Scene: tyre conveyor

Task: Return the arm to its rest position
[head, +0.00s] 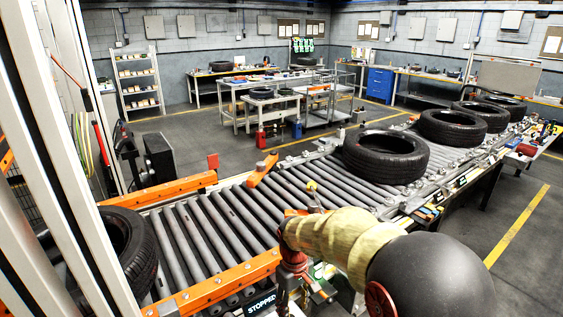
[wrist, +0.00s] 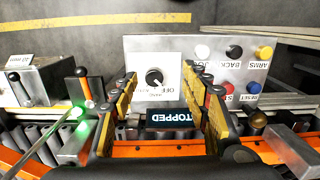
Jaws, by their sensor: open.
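My arm, in a yellow sleeve (head: 335,240), reaches over the near edge of the roller conveyor (head: 225,225) in the head view. My gripper (wrist: 164,76) shows in the wrist view with its two yellowish fingers spread apart and nothing between them. Behind the fingers is a grey control panel (wrist: 210,48) with a black rotary knob (wrist: 154,78) and several coloured buttons. A small display (wrist: 172,119) reading STOPPED sits between the fingers in the picture; it also shows in the head view (head: 262,303). I cannot tell whether the fingers touch the panel.
A tyre (head: 386,156) lies on the rollers, with more tyres (head: 452,127) behind it to the right. Orange rails (head: 215,287) edge the conveyor. A lever box (wrist: 35,82) is left of the panel. Open floor lies beyond.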

